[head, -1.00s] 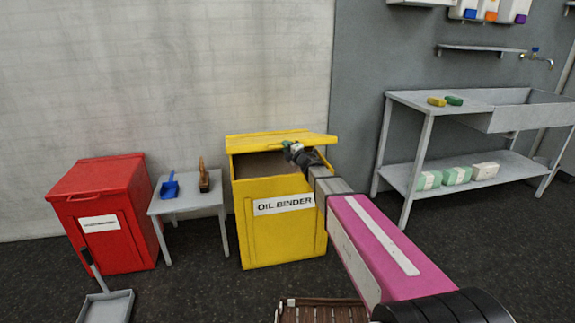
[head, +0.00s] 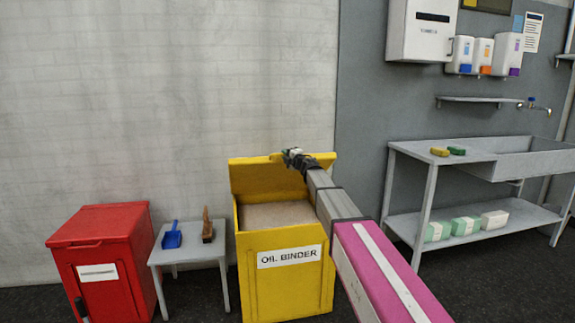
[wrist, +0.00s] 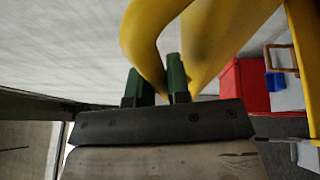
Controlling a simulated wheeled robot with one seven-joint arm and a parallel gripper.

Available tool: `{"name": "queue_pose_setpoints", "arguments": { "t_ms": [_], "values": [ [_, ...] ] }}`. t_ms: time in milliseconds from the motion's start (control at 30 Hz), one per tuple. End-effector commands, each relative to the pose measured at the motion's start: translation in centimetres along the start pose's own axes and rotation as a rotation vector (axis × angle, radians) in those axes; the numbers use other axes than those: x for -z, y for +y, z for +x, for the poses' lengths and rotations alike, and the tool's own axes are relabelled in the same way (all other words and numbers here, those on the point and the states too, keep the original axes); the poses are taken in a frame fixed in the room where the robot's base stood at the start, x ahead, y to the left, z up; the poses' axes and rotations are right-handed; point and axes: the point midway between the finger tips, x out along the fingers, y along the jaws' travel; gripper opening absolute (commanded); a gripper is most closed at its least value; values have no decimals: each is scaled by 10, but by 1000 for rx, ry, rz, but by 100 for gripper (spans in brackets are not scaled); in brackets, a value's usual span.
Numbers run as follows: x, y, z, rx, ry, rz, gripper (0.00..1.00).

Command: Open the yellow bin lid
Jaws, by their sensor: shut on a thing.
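The yellow bin (head: 285,295), labelled "OIL BINDER", stands against the wall in the head view. Its yellow lid (head: 255,176) is raised and leans back, and light brown contents show in the opening. My gripper (head: 296,156) is at the lid's upper edge. In the wrist view, the green fingers of my gripper (wrist: 160,82) are at a curved yellow handle (wrist: 143,45) on the lid, closed on it. The exact contact at the fingertips is partly hidden by the handle.
A red bin (head: 105,255) and a small grey table (head: 187,252) with a blue dustpan (head: 172,236) and a brown brush (head: 207,226) stand left of the yellow bin. A metal sink bench (head: 480,155) stands at the right. Wall dispensers hang above it.

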Motion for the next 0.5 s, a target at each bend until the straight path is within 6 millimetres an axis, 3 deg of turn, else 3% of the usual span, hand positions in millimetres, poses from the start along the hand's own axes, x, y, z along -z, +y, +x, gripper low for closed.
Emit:
{"name": "queue_pose_setpoints", "arguments": {
  "t_ms": [500],
  "values": [
    [-38, 60, 91, 201, 0, 80, 0]
  ]
}}
